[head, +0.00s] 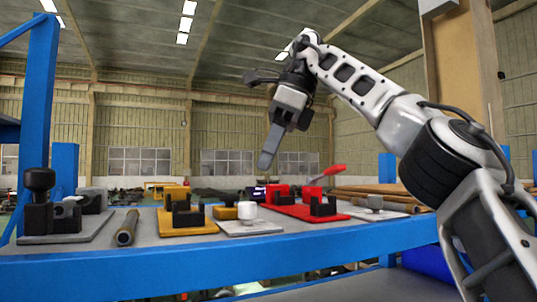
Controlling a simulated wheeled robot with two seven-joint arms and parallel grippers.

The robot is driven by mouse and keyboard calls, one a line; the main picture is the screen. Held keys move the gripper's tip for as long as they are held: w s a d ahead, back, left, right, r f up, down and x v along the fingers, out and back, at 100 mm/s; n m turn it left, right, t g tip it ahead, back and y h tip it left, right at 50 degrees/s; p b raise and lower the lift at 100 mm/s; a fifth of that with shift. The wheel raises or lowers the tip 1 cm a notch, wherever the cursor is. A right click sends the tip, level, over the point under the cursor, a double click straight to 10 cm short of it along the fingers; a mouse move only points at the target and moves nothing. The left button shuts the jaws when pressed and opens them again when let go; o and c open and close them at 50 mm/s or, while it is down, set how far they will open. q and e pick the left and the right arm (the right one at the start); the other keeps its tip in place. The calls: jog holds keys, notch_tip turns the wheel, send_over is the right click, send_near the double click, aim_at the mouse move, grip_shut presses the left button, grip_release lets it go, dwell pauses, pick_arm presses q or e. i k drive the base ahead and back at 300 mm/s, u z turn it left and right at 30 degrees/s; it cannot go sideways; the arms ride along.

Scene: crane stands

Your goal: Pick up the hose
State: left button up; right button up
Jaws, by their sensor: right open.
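A short brown tube (127,228), which may be the hose, lies on the grey top of the blue-framed bench (160,270). It points away from me, between a grey plate and a yellow fixture. No other thing in view is clearly a hose. My right gripper (268,152) hangs in the air above the far side of the bench, fingers pointing down. It is open, seen from the side, with nothing visible in it. It is well to the right of the tube and higher. My left gripper is not in view.
A grey plate with a black knobbed fixture (40,203) stands at the left. Brown pipes (375,191) lie behind. A blue post (40,105) rises left.

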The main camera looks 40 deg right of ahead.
aim_at(65, 207)
jog(key=k, duration=1)
